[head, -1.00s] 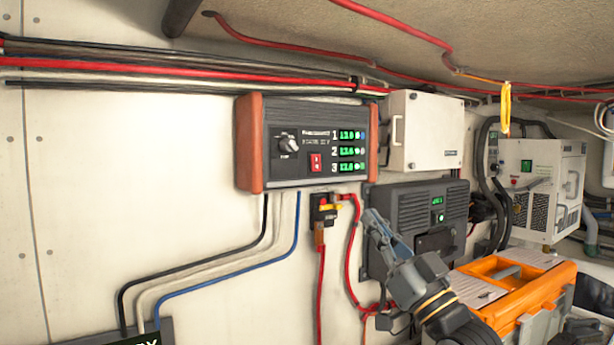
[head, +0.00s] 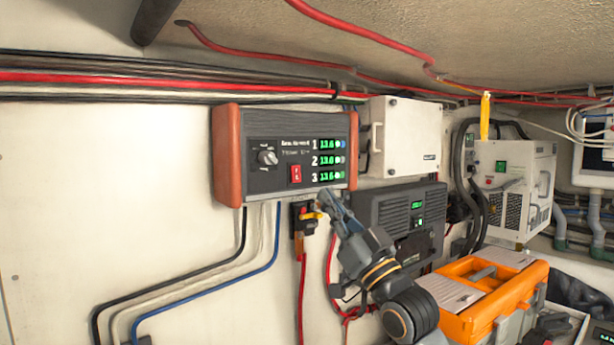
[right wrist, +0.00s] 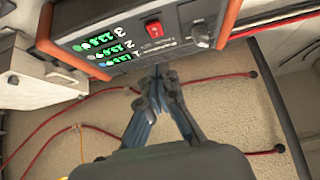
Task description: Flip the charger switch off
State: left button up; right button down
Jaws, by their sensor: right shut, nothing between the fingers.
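The charger (head: 262,186) is a black box with wood end panels, mounted on the wall in the head view. Its front has a knob, a red rocker switch (head: 295,174) and three green readouts. My right gripper (head: 327,200) is shut and empty, just below the charger's lower right edge, to the right of and below the switch. In the right wrist view the charger appears upside down, with the red switch (right wrist: 153,26) beyond the closed fingertips (right wrist: 158,72) and apart from them. Which way the switch is set is too small to tell. My left gripper is not in view.
A dark panel unit (head: 400,205), a white box (head: 405,140) and an orange toolbox (head: 480,318) stand to the right. Clear wall lies left of the charger.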

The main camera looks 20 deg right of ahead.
aim_at(297, 173)
jog(key=w+p, duration=0.1)
jog(key=w, duration=0.1)
jog(key=w+a+r+p, duration=0.1)
jog(key=w, duration=0.1)
jog(key=w+a+p, duration=0.1)
jog(key=w, duration=0.1)
jog(key=shift+w+a+r+p, duration=0.2)
jog(key=shift+r+p, duration=0.1)
jog(key=shift+r, duration=0.1)
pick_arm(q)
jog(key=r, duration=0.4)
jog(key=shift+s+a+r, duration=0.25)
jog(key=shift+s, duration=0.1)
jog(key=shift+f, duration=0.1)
pick_arm(e)
jog(key=shift+f, duration=0.1)
jog(key=t+b, duration=0.1)
jog(key=b, duration=0.3)
jog(key=shift+w+f, duration=0.25)
jog(key=shift+f, duration=0.15)
jog(key=shift+r, duration=0.3)
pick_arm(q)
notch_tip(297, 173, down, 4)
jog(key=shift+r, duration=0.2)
